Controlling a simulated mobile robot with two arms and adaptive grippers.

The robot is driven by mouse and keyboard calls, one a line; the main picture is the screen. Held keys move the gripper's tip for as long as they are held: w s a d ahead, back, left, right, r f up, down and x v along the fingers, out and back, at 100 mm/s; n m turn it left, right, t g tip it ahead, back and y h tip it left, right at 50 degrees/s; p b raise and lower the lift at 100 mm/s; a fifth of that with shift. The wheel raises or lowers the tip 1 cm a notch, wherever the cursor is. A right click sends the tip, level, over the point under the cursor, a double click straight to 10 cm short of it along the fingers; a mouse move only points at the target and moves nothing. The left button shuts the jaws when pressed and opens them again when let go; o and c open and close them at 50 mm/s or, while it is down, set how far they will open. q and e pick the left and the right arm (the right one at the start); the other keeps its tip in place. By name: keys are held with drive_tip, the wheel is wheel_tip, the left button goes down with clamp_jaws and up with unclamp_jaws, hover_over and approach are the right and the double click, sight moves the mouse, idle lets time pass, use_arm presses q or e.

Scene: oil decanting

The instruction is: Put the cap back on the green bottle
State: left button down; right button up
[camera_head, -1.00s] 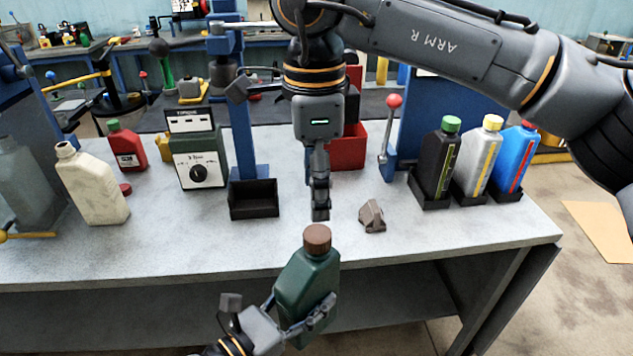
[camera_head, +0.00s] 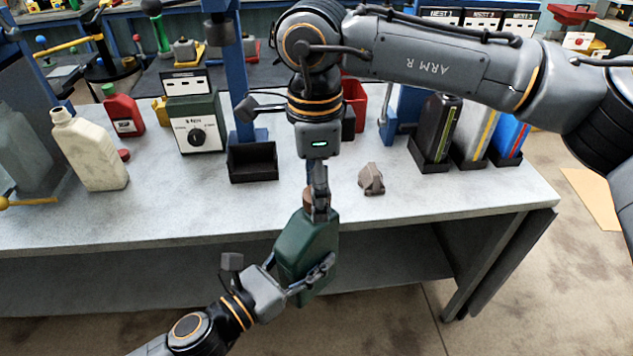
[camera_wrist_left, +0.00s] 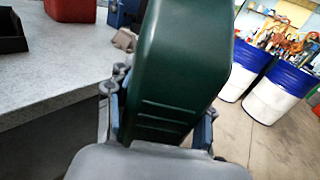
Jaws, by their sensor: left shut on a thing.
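The dark green bottle (camera_head: 306,248) is off the table, tilted, in front of the table's front edge. My left gripper (camera_head: 311,277) is shut around its lower body; the bottle also fills the middle of the left wrist view (camera_wrist_left: 180,70). The brown cap (camera_head: 308,198) is at the bottle's top and is partly hidden by my right gripper. My right gripper (camera_head: 320,206) points down, with its fingers overlapping the cap in the head view. I cannot tell whether its fingers hold the cap or how firmly the cap sits.
A grey-brown block (camera_head: 371,180) lies on the table (camera_head: 430,195) right of my right gripper. A black open tray (camera_head: 253,164) stands to the left. A cream bottle (camera_head: 92,150) is far left. Black, grey and blue bottles stand in holders (camera_head: 432,163) at right.

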drive_tip(key=c, duration=1.2)
drive_tip(key=o, duration=1.4)
drive_tip(key=shift+c, duration=0.2)
wheel_tip(320, 180, up, 12)
drive_tip(key=shift+a, duration=0.1)
